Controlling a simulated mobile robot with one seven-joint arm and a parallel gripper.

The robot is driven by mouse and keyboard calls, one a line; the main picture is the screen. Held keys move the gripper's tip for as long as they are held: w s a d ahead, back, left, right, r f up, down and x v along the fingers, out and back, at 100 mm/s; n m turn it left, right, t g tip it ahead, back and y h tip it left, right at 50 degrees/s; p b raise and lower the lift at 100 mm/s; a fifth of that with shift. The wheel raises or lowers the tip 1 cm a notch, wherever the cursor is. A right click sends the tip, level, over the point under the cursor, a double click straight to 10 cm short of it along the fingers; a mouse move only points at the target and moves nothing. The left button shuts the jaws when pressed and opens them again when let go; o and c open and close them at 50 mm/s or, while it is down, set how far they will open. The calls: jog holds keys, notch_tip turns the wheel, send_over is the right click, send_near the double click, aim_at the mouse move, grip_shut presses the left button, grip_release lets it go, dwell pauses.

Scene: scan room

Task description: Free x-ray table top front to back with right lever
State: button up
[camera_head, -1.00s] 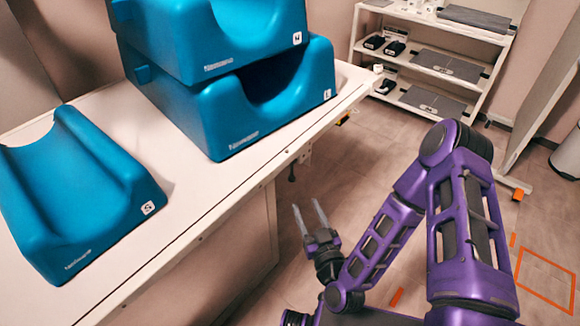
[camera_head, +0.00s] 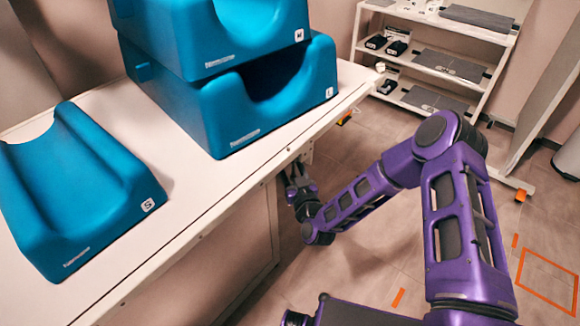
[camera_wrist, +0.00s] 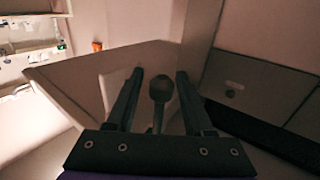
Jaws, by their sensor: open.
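The x-ray table top (camera_head: 190,212) is a long pale slab that runs from the lower left to the upper middle of the head view. A dark lever with a rounded knob (camera_wrist: 160,88) shows in the wrist view, near the table's underside. My gripper (camera_head: 297,172) is at the table's near long edge, just below the top. In the wrist view my gripper (camera_wrist: 160,73) is open, with one finger on each side of the knob and visible gaps. Whether the knob lies fully between the fingertips in depth is unclear. In the head view my gripper hides the lever.
Blue positioning blocks lie on the table: a single one (camera_head: 75,190) at left and a stack (camera_head: 250,105) behind. A shelf rack (camera_head: 430,60) stands at the back. Floor to the right of the table is open, with orange markings (camera_head: 545,280).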

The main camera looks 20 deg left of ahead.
grip_shut()
dwell(1.4)
